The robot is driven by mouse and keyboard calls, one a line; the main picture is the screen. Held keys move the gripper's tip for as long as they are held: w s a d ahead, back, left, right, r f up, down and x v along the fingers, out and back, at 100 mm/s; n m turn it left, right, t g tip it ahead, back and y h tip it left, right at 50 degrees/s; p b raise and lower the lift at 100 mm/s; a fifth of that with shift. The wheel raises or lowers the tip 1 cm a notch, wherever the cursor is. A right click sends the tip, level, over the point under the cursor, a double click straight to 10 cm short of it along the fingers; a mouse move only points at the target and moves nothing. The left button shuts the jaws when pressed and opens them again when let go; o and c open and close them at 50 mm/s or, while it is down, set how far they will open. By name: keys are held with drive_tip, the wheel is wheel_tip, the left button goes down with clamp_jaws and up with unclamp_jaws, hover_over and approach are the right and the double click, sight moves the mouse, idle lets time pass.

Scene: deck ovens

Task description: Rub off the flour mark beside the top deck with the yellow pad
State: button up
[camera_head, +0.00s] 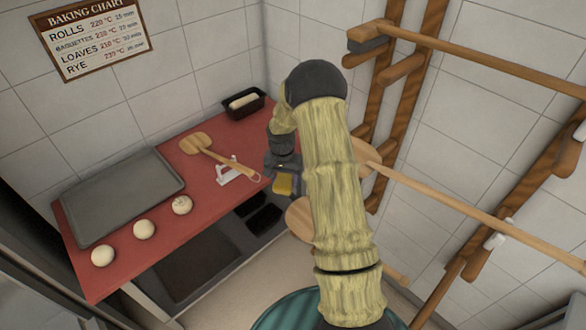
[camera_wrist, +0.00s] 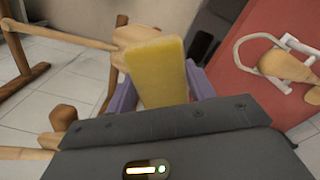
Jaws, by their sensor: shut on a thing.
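The yellow pad (camera_wrist: 158,72) is between the purple fingers of my gripper (camera_wrist: 160,92), which is shut on it. In the head view the pad (camera_head: 284,184) shows at the end of my gripper (camera_head: 283,180), just off the right edge of the red counter. My forearm hides part of the area behind it. Neither the flour mark nor the top oven deck can be made out in these views.
The red counter (camera_head: 105,257) holds a grey tray (camera_head: 118,196), several dough balls, a wooden peel (camera_head: 205,147) on a white stand (camera_head: 229,177), and a dark loaf tin (camera_head: 243,110). A wooden rack (camera_head: 470,52) with long-handled peels fills the right side. Tiled floor lies below.

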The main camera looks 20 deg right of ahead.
drive_tip(key=s+a+f+n+b, duration=0.5)
drive_tip(key=s+a+f+n, duration=0.2)
drive_tip(key=s+a+f, duration=0.1)
drive_tip(key=shift+s+a, duration=0.4)
drive_tip(key=shift+a, duration=0.3)
